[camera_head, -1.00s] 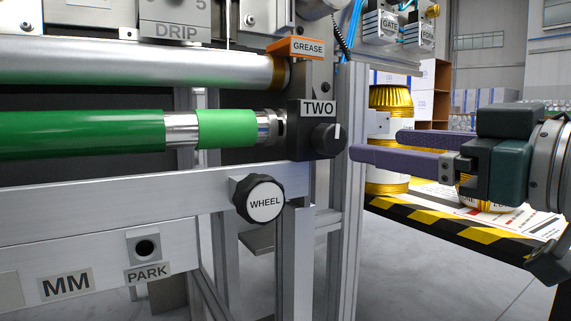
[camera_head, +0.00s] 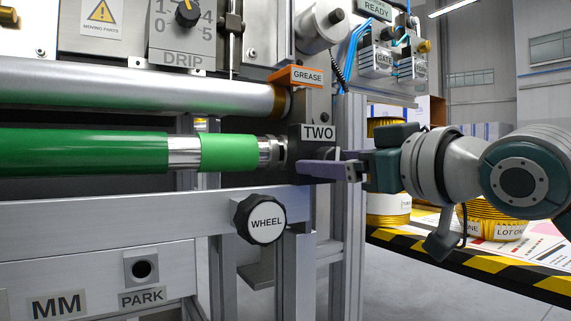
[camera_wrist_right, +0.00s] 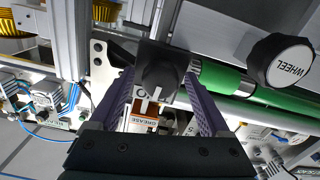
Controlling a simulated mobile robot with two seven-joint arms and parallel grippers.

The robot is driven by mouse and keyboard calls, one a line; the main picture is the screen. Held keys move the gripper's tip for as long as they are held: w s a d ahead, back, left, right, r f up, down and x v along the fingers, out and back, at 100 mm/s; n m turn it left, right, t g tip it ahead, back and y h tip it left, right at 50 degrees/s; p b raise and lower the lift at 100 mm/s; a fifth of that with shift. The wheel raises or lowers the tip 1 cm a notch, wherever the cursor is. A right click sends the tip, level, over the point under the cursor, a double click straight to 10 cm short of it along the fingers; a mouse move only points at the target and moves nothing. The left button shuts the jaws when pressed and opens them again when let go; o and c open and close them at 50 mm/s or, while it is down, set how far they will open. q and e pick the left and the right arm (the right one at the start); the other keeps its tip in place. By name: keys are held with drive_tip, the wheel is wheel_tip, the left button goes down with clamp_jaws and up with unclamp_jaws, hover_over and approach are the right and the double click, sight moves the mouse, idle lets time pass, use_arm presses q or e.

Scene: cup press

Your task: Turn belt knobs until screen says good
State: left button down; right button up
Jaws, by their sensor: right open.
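The black knob block labelled TWO (camera_head: 318,133) sits at the right end of the green roller (camera_head: 229,152). In the head view my right gripper (camera_head: 306,169) covers its knob from the right. In the right wrist view the dark knob (camera_wrist_right: 158,72) with a white pointer mark lies between the two purple fingers of the right gripper (camera_wrist_right: 160,80). The fingers are open on either side of it; I cannot tell if they touch it. My left gripper is not in view. No screen saying good is in sight; a panel reading READY (camera_head: 375,8) is partly cut off at the top.
A black WHEEL handwheel (camera_head: 259,220) sticks out below the roller. An orange GREASE tag (camera_head: 294,76) is just above the knob block. A DRIP dial (camera_head: 188,12) is at upper left. A striped table (camera_head: 480,265) with yellow spools stands behind my right arm.

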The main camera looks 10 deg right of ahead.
drive_tip(key=shift+c, duration=0.2)
clamp_jaws()
drive_tip(key=shift+r+m+p, duration=0.2)
drive_tip(key=shift+m+p, duration=0.2)
drive_tip(key=shift+p, duration=0.4)
drive_tip(key=m+p, duration=0.4)
drive_tip(key=p, duration=0.2)
drive_tip(key=shift+p, duration=0.35)
drive_tip(key=shift+m+p, duration=0.85)
drive_tip(key=shift+m, duration=0.15)
drive_tip(key=shift+f+m+p, duration=0.15)
drive_tip(key=shift+m+p, duration=0.2)
drive_tip(key=shift+m, duration=0.15)
drive_tip(key=shift+f, duration=0.1)
drive_tip(key=shift+o, duration=0.2)
unclamp_jaws()
